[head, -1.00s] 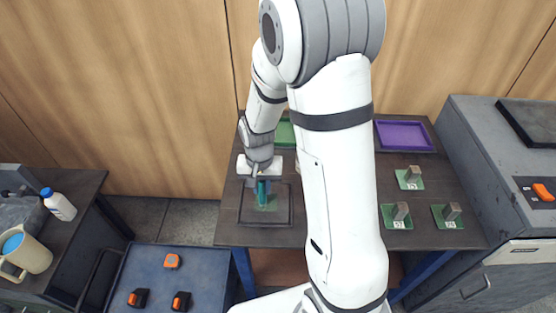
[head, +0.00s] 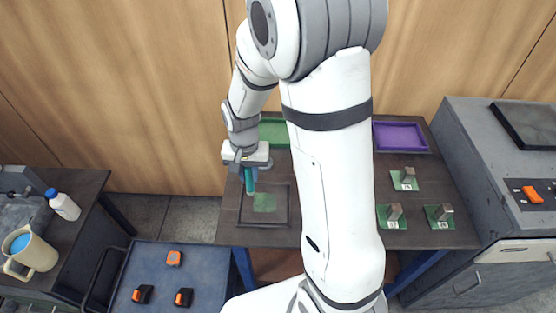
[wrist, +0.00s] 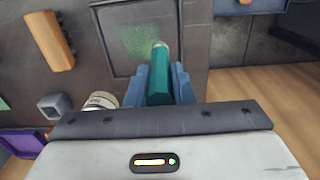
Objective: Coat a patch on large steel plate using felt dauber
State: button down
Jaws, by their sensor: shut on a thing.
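My gripper (head: 249,174) is shut on the felt dauber (head: 250,184), a teal-green stick pointing down. The dauber also shows between blue fingers in the wrist view (wrist: 160,75). The large steel plate (head: 243,217) is a dark square with a raised edge on the table's left part. It also shows in the wrist view (wrist: 97,48). A mottled green patch (head: 265,202) lies on its middle, and it shows in the wrist view (wrist: 140,40). The dauber's tip is above the plate, left of and behind the patch in the head view, apparently clear of the surface.
A green tray (head: 273,131) and a purple tray (head: 402,137) stand at the table's back. Several metal blocks on green cards, one here (head: 391,213), are at the right. A blue cart (head: 190,260) holds orange-black items. A mug (head: 32,252) and a bottle (head: 64,206) stand left.

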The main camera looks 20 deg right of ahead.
jog(key=shift+r, duration=0.6)
jog(key=shift+d, duration=0.1)
dwell(0.6)
